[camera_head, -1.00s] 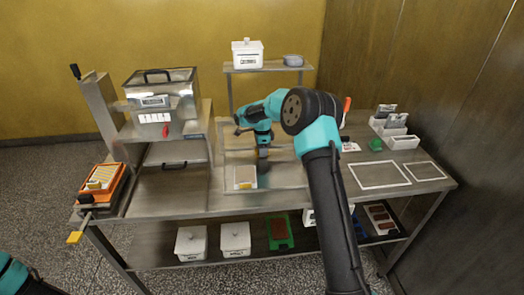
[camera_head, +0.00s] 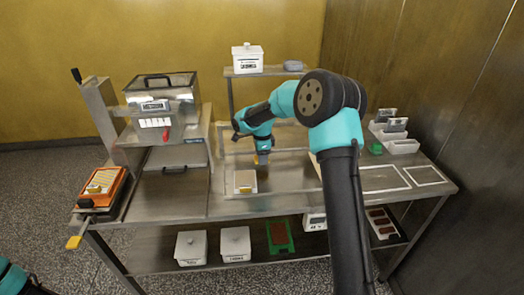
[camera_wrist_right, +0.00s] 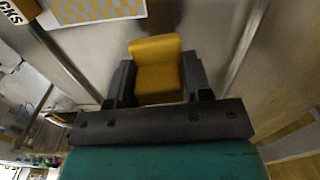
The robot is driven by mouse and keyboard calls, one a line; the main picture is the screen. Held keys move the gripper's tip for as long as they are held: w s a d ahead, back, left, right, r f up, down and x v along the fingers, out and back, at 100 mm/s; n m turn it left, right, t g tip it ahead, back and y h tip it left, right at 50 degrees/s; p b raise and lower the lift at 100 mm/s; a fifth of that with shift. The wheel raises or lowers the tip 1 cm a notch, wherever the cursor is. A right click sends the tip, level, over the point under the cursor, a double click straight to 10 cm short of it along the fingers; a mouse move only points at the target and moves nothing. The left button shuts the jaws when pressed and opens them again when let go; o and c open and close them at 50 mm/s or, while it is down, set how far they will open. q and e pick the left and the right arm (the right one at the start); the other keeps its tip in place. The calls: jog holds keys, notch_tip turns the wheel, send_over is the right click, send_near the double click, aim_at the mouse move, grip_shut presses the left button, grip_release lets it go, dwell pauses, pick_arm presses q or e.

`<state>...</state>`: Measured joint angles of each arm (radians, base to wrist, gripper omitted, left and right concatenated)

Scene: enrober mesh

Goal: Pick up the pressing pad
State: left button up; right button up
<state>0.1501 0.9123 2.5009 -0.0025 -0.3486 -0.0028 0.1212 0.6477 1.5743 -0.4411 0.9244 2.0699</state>
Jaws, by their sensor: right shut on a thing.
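A yellow L-shaped block, which I take to be the pressing pad (camera_wrist_right: 158,72), sits between the two dark fingers of my right gripper (camera_wrist_right: 158,82) in the right wrist view. The gripper is shut on it. In the head view my right gripper (camera_head: 262,158) points down over the middle of the steel table, just behind and right of a small white-framed plate (camera_head: 245,182). The pad is too small and covered to make out there. Only a bit of my left arm shows at the bottom left; its gripper is out of view.
The steel table (camera_head: 280,200) has a boxy machine (camera_head: 160,95) at the left and an orange tray (camera_head: 100,188) at its left edge. White bins (camera_head: 395,135) stand at the back right. A back shelf holds a white canister (camera_head: 247,58). Flat outlined areas at the right are clear.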

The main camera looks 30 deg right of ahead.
jog(key=s+a, duration=0.1)
jog(key=s, duration=0.1)
jog(key=s+a, duration=0.2)
jog(key=s, duration=0.1)
jog(key=s+a+r, duration=0.1)
jog(key=s+a, duration=0.1)
jog(key=s, duration=0.1)
